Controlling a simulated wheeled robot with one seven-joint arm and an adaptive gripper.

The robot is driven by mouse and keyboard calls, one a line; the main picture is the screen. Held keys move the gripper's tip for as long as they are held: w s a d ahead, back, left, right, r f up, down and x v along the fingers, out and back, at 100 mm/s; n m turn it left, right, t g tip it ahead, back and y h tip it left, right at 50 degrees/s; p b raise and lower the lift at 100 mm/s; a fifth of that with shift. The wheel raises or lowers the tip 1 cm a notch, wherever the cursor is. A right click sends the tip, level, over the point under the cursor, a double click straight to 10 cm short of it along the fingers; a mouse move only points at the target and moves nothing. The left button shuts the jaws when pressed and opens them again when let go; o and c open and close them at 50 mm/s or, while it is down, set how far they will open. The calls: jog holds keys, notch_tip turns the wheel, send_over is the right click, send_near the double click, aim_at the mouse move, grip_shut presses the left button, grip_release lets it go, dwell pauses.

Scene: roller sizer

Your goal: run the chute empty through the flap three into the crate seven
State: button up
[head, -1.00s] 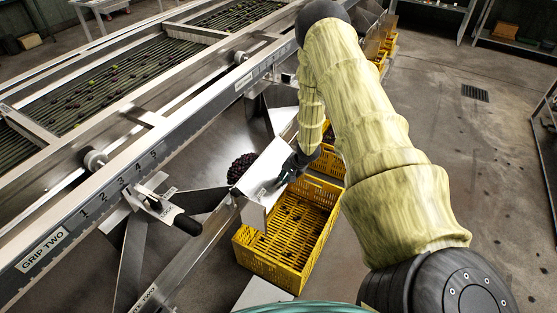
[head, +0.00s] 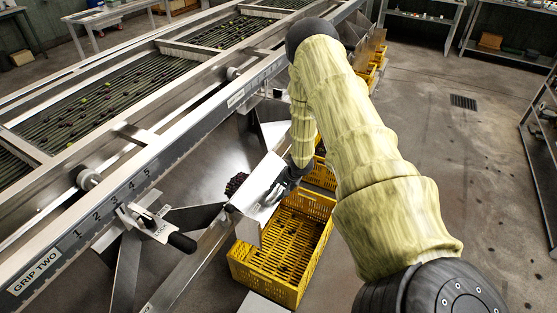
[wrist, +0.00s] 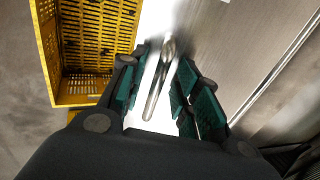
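A metal flap plate (head: 262,184) stands at the end of the steel chute (head: 190,262); no number is readable on it. A dark heap of fruit (head: 236,184) sits behind the flap, partly hidden by it. A yellow crate (head: 262,280) stands below with a few dark pieces inside; its number is not readable. My gripper (head: 288,180) is at the flap's right side. In the wrist view, the green-padded fingers of my gripper (wrist: 160,95) are apart on either side of a shiny metal bar handle (wrist: 153,95), with gaps showing. The crate (wrist: 80,92) also shows there.
The sorting table with the "GRIP TWO" rail (head: 75,245) runs along the left. A lock lever with a black handle (head: 181,242) juts out near its scale. More yellow crates (head: 320,180) stand behind. Open floor (head: 465,170) lies to the right.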

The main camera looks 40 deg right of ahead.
jog(key=v, duration=1.2)
dwell(0.3)
jog(key=shift+a, duration=0.1)
dwell(0.4)
jog(key=s+a+f+n+g, duration=0.1)
jog(key=s+a+f+n, duration=0.3)
jog(key=a, duration=0.7)
jog(key=s+a+f+n, duration=0.2)
jog(key=s+a+f, duration=0.3)
jog(key=a, duration=0.6)
jog(key=s+a+n+g+h, duration=0.1)
jog(key=s+a, duration=0.5)
jog(key=s, duration=0.6)
jog(key=s+a+n+g+h, duration=0.1)
jog(key=s+a+n, duration=0.4)
jog(key=s, duration=0.6)
jog(key=shift+s+a+f+n+g, duration=0.4)
jog(key=shift+f+n+g, duration=0.15)
jog(key=shift+g, duration=0.35)
